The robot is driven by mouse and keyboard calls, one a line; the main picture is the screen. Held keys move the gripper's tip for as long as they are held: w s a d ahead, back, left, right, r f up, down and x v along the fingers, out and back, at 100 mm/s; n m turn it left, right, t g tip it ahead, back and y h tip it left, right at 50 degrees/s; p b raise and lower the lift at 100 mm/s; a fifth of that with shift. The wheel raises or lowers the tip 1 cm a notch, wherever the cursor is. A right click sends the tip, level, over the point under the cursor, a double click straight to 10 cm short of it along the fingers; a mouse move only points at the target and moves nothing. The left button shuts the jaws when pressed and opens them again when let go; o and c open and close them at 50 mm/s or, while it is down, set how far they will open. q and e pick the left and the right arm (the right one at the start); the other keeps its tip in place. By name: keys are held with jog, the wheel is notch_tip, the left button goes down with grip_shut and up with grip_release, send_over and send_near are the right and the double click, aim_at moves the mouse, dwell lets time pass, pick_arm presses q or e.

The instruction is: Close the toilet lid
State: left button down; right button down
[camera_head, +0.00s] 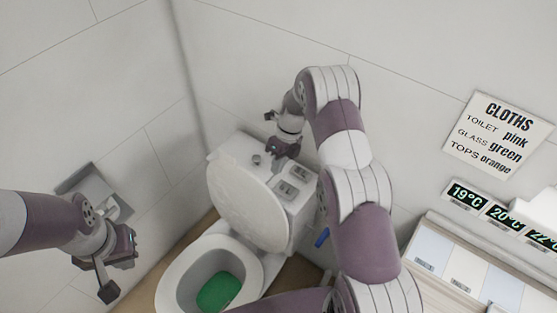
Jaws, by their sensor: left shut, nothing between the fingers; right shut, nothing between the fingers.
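The white toilet (172,284) stands in the corner with its bowl open; green shows inside the bowl. Its lid (246,205) is raised, leaning back toward the cistern (300,208). My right gripper (272,152) is above the cistern, behind the lid's upper right edge; its fingertips are small here, and I cannot tell whether they touch the lid. My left gripper (108,290) hangs at the lower left, to the left of the bowl and apart from it. Both grippers are shut and empty.
A grey wall fixture (88,184) is close behind my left gripper. A blue object (322,237) is beside the cistern, near my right arm. Walls close off the back and left.

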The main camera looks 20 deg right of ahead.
jog(key=p+x, duration=0.1)
jog(key=x, duration=0.5)
jog(key=shift+f, duration=0.15)
